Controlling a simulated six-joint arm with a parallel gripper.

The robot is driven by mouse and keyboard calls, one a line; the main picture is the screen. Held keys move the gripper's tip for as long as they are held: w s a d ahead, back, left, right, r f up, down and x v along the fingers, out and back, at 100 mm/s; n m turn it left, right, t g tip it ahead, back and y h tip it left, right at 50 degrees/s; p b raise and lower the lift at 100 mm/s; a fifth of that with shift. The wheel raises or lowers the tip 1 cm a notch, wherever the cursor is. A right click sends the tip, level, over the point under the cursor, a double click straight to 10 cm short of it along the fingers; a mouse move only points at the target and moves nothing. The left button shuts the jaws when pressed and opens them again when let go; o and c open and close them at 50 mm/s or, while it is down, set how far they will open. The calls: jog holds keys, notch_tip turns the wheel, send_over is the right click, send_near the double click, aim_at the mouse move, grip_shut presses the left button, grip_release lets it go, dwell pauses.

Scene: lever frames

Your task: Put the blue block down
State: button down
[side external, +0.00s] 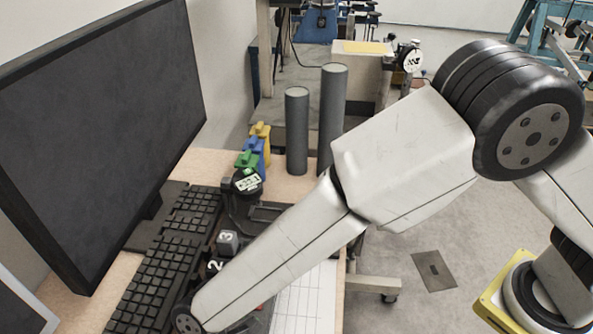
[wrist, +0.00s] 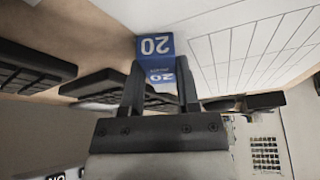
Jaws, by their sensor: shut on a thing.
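The blue block (wrist: 154,46) carries a white number 20, which reads upside down in the wrist view. My gripper (wrist: 158,78) is shut on it, with one dark finger on each side. Whether the block touches the surface beneath it, I cannot tell. In the side view, my forearm reaches down to the bottom edge, and the gripper and blue block are hidden or out of frame.
A keyboard (side external: 162,270) and large monitor (side external: 105,120) stand at left. Grey blocks numbered 3 (side external: 228,241) and 2 sit beside my forearm. A lined white sheet (side external: 306,295) lies right of it. Two grey cylinders (side external: 297,130) stand behind, near colored clips (side external: 248,160).

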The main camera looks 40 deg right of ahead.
jog(key=shift+f, duration=0.1)
jog(key=shift+c, duration=1.6)
grip_release()
jog(key=v, duration=1.2)
jog(key=shift+w+d, duration=0.1)
jog(key=shift+w, duration=0.05)
